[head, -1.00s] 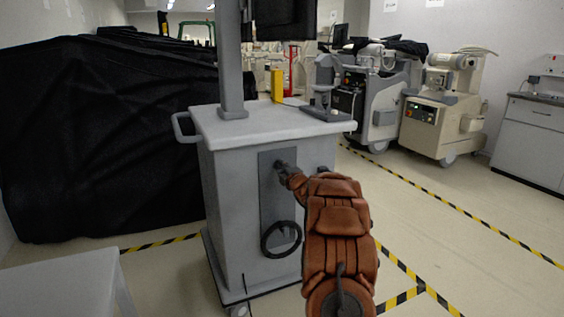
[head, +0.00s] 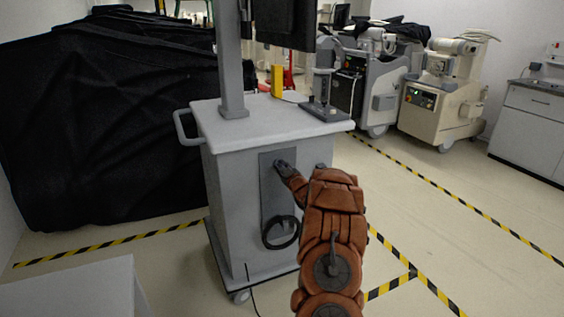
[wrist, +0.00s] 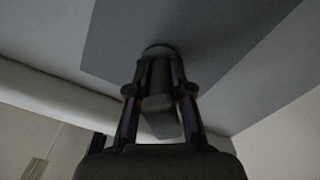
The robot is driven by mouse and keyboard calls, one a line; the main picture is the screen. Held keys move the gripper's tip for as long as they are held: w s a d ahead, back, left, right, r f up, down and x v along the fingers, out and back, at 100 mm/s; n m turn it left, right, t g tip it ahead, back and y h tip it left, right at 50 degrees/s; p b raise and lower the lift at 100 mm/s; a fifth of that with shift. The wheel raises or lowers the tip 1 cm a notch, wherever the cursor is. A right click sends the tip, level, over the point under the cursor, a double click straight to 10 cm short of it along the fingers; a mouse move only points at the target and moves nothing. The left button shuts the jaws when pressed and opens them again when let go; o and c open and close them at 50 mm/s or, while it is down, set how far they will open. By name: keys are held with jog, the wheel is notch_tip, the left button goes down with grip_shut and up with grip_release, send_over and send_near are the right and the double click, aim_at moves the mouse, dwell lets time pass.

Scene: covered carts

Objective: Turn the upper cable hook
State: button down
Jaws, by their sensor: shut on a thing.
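The upper cable hook (wrist: 158,104) is a dark piece standing out from a round base on the grey panel (head: 267,190) of the white cart. In the wrist view it hangs between the two fingers and leans slightly, its lower end to the right. My gripper (wrist: 159,88) is shut on it, one finger on each side. In the head view my gripper (head: 284,168) is at the top of the panel and mostly hides the hook. A black cable coil (head: 281,232) hangs lower on the same panel; the lower hook is hard to make out.
A black-covered bulk (head: 100,130) stands left, a pale table (head: 75,288) front left. Medical carts (head: 440,100) stand back right. Floor on the right is open.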

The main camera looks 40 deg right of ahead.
jog(key=m+p, duration=0.3)
jog(key=m, duration=0.1)
jog(key=shift+s+d+r+m, duration=0.1)
jog(key=shift+m, duration=0.2)
jog(key=shift+m+p, duration=1.1)
jog(key=shift+m, duration=0.9)
jog(key=shift+f, duration=0.2)
jog(key=c, duration=1.1)
grip_release()
jog(key=shift+o, duration=0.2)
jog(key=v, duration=1.2)
